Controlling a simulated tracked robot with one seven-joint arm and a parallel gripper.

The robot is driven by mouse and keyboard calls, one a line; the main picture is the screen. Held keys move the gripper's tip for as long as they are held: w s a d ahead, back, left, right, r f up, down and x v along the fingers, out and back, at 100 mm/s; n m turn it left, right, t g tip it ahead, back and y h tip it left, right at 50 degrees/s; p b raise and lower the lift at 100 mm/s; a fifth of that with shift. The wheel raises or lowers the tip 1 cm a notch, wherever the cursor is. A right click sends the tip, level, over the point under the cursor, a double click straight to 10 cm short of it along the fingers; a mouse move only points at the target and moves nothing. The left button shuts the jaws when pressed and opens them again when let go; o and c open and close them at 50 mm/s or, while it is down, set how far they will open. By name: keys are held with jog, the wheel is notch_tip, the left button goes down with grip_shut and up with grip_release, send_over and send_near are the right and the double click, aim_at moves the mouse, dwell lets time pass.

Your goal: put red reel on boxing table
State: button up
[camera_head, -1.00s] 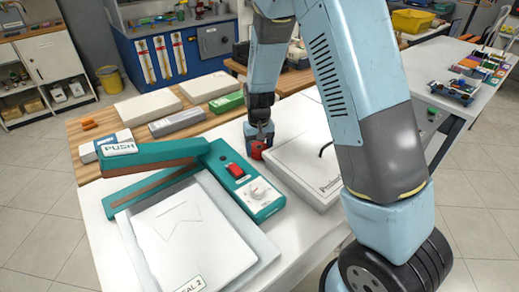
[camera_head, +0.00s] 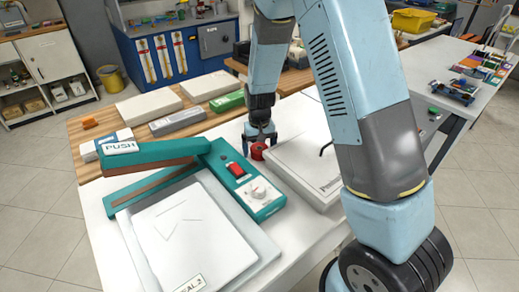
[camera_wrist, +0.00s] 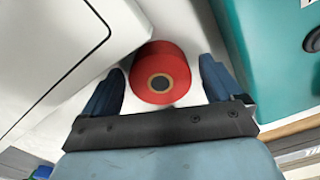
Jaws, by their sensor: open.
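The red reel (camera_head: 257,151) stands on the white tabletop (camera_head: 297,238), between the teal sealing machine and a flat white machine. In the wrist view the reel (camera_wrist: 160,73) shows its round end with a dark hub, between and just beyond my fingers. My gripper (camera_head: 260,140) points down at the reel with its fingers spread to either side. In the wrist view my gripper (camera_wrist: 160,88) is open, with a gap on both sides of the reel. No label shows which surface is the boxing table; a wooden table (camera_head: 83,135) with flat boxes adjoins the white one.
The teal sealer (camera_head: 262,196) is close on the left of the reel and the flat white machine (camera_head: 310,165) close on its right. White boxes (camera_head: 148,106), a grey box (camera_head: 177,122) and a green box (camera_head: 227,101) lie on the wooden table.

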notch_tip(320, 180, up, 11)
notch_tip(320, 180, up, 10)
jog(key=f+t, duration=0.1)
send_over(260, 148)
jog(key=s+d, duration=0.4)
jog(key=d, duration=0.1)
jog(key=s+d+r+t, duration=0.1)
jog(key=s+d+r, duration=0.3)
jog(key=s, duration=0.3)
jog(key=s+d+r+m+t, duration=0.1)
jog(key=s+d+r+t, duration=0.1)
jog(key=s+d+r, duration=0.2)
jog(key=s+d+r+m+t, duration=0.1)
jog(key=s+d+r, duration=0.3)
jog(key=s, duration=0.7)
notch_tip(260, 148, up, 2)
jog(key=shift+d+t, duration=0.3)
jog(key=shift+d, duration=0.1)
jog(key=shift+d, duration=0.1)
